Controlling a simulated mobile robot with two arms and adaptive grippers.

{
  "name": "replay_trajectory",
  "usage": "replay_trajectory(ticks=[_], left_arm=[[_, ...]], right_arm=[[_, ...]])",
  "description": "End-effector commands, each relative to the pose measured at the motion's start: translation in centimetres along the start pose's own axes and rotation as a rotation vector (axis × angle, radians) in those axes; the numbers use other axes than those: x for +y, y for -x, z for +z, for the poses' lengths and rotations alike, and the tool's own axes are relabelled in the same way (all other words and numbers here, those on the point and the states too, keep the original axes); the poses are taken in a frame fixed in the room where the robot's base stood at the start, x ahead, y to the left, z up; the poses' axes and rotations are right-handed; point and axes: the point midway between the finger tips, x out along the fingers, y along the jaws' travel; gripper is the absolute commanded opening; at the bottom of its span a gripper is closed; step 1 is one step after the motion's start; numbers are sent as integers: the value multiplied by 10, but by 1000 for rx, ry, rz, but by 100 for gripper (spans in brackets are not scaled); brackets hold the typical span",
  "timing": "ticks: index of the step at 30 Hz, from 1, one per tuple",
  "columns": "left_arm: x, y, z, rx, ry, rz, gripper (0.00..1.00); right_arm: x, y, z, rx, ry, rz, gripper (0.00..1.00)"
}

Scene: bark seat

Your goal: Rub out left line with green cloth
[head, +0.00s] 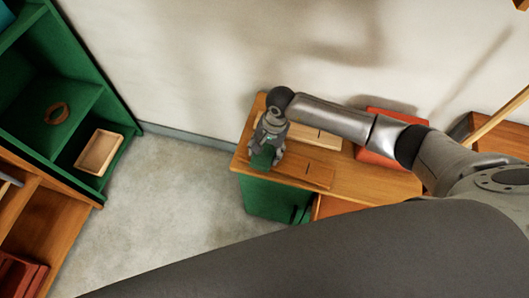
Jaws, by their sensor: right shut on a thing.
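My right gripper (268,160) points down over the left end of the wooden worktop (385,183). It is shut on the green cloth (262,158), which shows as a small dark green patch at the fingertips. I cannot tell whether the cloth touches the surface. A flat brown board (318,178) lies just right of the gripper, with a short dark line (308,168) on it. The gripper and cloth cover the area at the board's left end, so no left line shows. My left gripper is out of view.
A pale tray or board (328,139) and a red-orange box (378,154) stand behind, near the wall. A green cabinet (268,198) is under the worktop. Green shelves (52,88) stand at left, with a pale wooden tray (98,152). Grey floor between is clear.

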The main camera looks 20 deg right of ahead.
Motion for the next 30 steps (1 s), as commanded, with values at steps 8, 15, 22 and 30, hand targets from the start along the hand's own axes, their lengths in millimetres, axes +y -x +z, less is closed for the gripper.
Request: replay_trajectory(ticks=[8, 15, 22, 30], left_arm=[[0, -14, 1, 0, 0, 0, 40], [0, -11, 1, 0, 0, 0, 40], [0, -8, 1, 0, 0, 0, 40], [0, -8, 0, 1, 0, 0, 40]], right_arm=[[1, 0, -18, 3, -1, 1, 39], [0, 2, -9, 2, 2, 1, 39], [0, 2, 7, 1, 1, 1, 39], [0, 0, 13, 1, -1, 1, 39]])
